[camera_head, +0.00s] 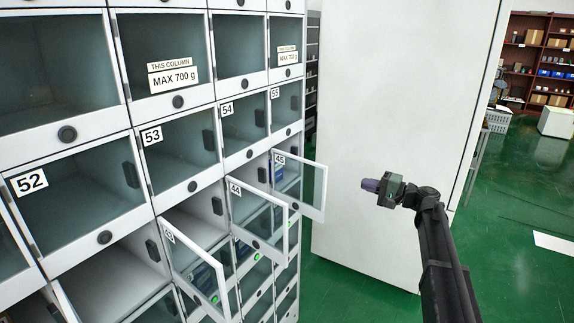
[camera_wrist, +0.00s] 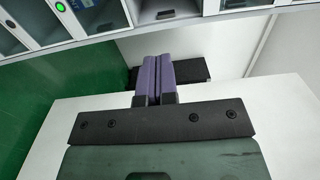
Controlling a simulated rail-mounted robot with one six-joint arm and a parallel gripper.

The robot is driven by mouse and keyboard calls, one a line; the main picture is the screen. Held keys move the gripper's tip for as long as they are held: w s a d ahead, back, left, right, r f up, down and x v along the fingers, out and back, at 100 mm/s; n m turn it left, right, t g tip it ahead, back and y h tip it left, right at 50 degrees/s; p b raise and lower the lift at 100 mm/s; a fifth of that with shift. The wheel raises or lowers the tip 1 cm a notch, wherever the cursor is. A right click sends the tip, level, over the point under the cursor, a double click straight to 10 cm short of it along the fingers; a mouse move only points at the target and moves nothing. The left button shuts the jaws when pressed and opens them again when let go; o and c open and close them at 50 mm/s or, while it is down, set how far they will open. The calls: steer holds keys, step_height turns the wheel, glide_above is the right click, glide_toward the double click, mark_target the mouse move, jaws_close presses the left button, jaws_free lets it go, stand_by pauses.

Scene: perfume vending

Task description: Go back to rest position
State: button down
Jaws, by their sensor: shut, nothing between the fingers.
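My gripper (camera_head: 370,185) is at the right of the head view, at the end of my black arm. It points left toward the locker wall and is apart from it, in front of a large white panel. In the wrist view its two purple fingers (camera_wrist: 159,78) are closed together with nothing between them. The locker wall (camera_head: 195,105) fills the left of the head view, with numbered compartments. The doors of 43 (camera_head: 201,271), 44 (camera_head: 262,222) and 45 (camera_head: 301,187) stand open, swung out from the wall.
A tall white panel (camera_head: 400,90) stands behind my gripper. Blue items (camera_head: 202,279) show behind the open lower doors. A brown shelf (camera_head: 540,60) with boxes stands at the far right. The open door edges stick out left of my gripper.

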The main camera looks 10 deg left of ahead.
steer(key=s+d+f+n+g+h, duration=0.1)
steer(key=s+f+g+h, duration=0.1)
steer(key=s+f+h, duration=0.45)
steer(key=s+d+f+n+g+h, duration=0.1)
steer(key=s+f+n+g+h, duration=0.15)
steer(key=s+f, duration=0.7)
steer(key=s+d+g+h, duration=0.1)
steer(key=s+h, duration=0.3)
steer(key=s, duration=0.6)
steer(key=s+d+f+g+h, duration=0.1)
steer(key=s+d+h, duration=0.2)
steer(key=s, duration=0.7)
steer(key=shift+s+d+n+h, duration=0.25)
steer(key=shift+d+n+h, duration=0.15)
steer(key=shift+d, duration=0.35)
steer(key=shift+f, duration=0.1)
